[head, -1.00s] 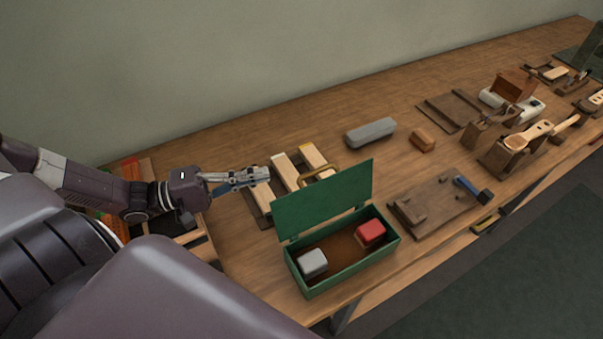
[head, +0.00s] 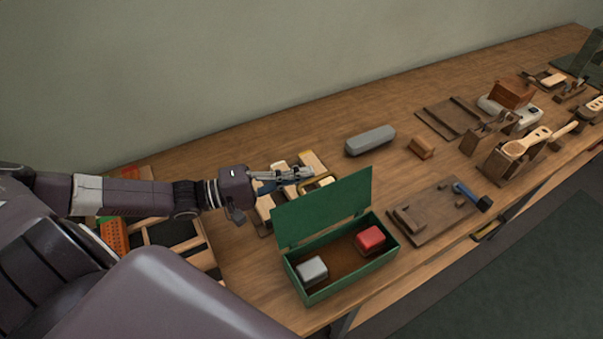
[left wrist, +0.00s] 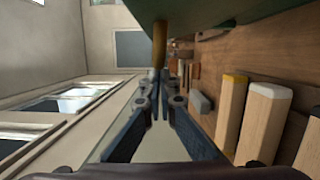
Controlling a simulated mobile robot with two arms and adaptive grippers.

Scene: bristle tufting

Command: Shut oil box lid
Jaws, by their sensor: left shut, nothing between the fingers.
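The green oil box (head: 345,275) stands near the front edge of the bench with its lid (head: 325,207) raised upright at the back. A grey block (head: 311,270) and a red block (head: 370,240) sit inside it. My left gripper (head: 308,172) is shut and empty, behind the raised lid and over the wooden pieces. In the left wrist view its fingertips (left wrist: 160,105) are together, and the green lid (left wrist: 220,18) shows along the top edge. I cannot tell whether the gripper touches the lid. My right gripper is not in view.
Pale wooden blocks (left wrist: 264,122) lie behind the box, close to the left gripper. A grey rounded case (head: 370,140) and a brown block (head: 421,147) lie farther back. A wooden board (head: 432,222) with a blue-handled tool (head: 468,192) lies right of the box.

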